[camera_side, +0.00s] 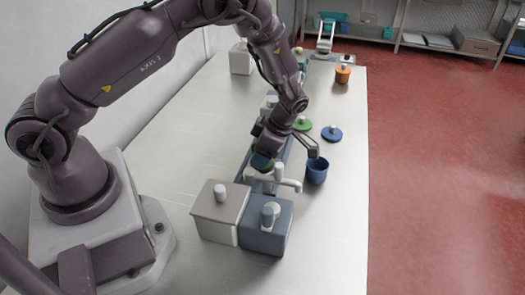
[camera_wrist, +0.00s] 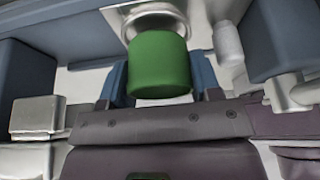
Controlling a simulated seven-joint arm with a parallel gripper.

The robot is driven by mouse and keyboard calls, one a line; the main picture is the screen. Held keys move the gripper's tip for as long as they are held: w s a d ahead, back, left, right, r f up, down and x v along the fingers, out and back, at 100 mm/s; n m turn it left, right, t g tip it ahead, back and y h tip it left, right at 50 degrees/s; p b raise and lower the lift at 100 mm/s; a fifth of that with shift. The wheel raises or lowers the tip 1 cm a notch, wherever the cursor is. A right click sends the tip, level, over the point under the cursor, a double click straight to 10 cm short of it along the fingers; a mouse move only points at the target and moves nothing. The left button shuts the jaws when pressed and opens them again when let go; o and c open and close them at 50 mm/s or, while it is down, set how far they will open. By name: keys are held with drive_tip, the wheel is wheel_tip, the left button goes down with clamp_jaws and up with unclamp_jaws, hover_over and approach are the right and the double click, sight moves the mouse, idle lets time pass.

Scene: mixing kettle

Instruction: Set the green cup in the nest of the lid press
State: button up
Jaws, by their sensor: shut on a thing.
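The green cup (camera_wrist: 160,66) fills the middle of the wrist view, held between the two blue finger pads of my gripper (camera_wrist: 161,82). In the side view my gripper (camera_side: 265,152) is low over the row of equipment along the table's middle, behind the taps. The cup is mostly hidden there by the gripper and arm. A round metal part (camera_wrist: 155,18) lies just beyond the cup in the wrist view; I cannot tell whether they touch. A light-framed device (camera_side: 324,40) at the table's far end may be the lid press; its nest cannot be made out.
A grey box (camera_side: 219,208) and a blue box (camera_side: 266,232), both with knobs, stand near the gripper. A blue cup (camera_side: 316,172), blue lid (camera_side: 331,134) and green lid (camera_side: 303,125) are to the right. An orange pot (camera_side: 343,74) stands farther back. The front right table is clear.

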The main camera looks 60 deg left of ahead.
drive_tip(key=shift+f, duration=0.65)
idle(1.0)
drive_tip(key=o, duration=1)
drive_tip(key=shift+c, duration=0.2)
drive_tip(key=shift+o, duration=0.8)
drive_tip(key=shift+d, duration=0.1)
drive_tip(key=shift+r, duration=0.1)
drive_tip(key=shift+r, duration=3.4)
